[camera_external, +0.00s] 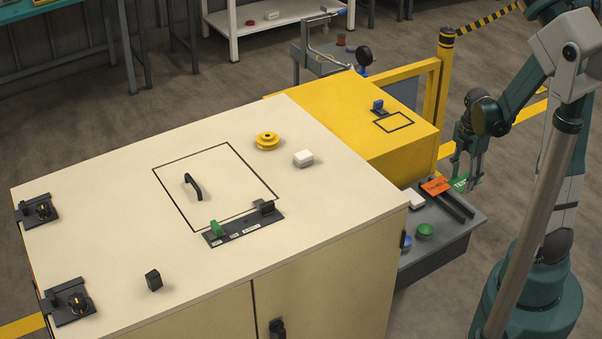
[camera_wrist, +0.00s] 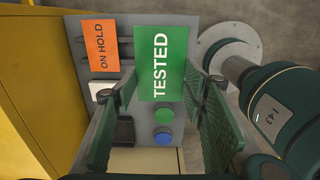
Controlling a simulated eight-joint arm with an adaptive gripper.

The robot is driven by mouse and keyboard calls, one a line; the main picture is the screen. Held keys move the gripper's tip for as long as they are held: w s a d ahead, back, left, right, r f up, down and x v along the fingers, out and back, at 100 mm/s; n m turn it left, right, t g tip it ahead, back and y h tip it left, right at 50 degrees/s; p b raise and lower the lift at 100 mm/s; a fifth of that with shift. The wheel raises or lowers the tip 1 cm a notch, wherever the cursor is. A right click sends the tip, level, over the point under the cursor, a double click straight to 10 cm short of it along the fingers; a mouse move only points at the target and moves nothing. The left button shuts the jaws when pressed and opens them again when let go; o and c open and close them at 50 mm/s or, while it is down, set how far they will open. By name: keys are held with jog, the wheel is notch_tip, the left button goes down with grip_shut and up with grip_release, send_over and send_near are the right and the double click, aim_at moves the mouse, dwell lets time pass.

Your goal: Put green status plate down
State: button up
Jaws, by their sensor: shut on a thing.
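The green status plate (camera_wrist: 163,62), lettered "TESTED", is between the fingers of my gripper (camera_wrist: 166,92), which is shut on it. In the external view the green plate (camera_external: 461,183) shows small below my gripper (camera_external: 467,172), at the far right of the grey side shelf (camera_external: 440,245). An orange plate (camera_wrist: 101,46) lettered "ON HOLD" is just left of it in the wrist view. The orange plate (camera_external: 435,187) also shows beside dark slotted rails (camera_external: 452,206). Whether the green plate touches the shelf or rails I cannot tell.
A white block (camera_external: 415,199), a green button (camera_external: 425,231) and a blue button (camera_external: 406,242) are on the shelf. The yellow cabinet (camera_external: 350,115) and the large cream cabinet (camera_external: 110,200) stand to the left. My own base is close on the right.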

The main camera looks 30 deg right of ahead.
notch_tip(320, 180, up, 30)
jog(key=r, duration=0.1)
jog(key=w+a+n+p, duration=0.3)
jog(key=a+p, duration=0.2)
jog(key=a, duration=0.8)
jog(key=w+a+n+p, duration=0.2)
jog(key=w+a+p, duration=0.3)
jog(key=a, duration=0.8)
jog(key=s+a+n+p, duration=0.2)
jog(key=s+a+p, duration=0.2)
jog(key=a, duration=0.6)
jog(key=s+a+n+p, duration=0.2)
jog(key=s+a+p, duration=0.25)
jog(key=a, duration=0.55)
jog(key=shift+w+a+f, duration=0.1)
jog(key=shift+w+f, duration=0.05)
jog(key=shift+f, duration=1.15)
jog(key=shift+w+a+f, duration=0.1)
jog(key=shift+f, duration=1.2)
jog(key=shift+f, duration=2.95)
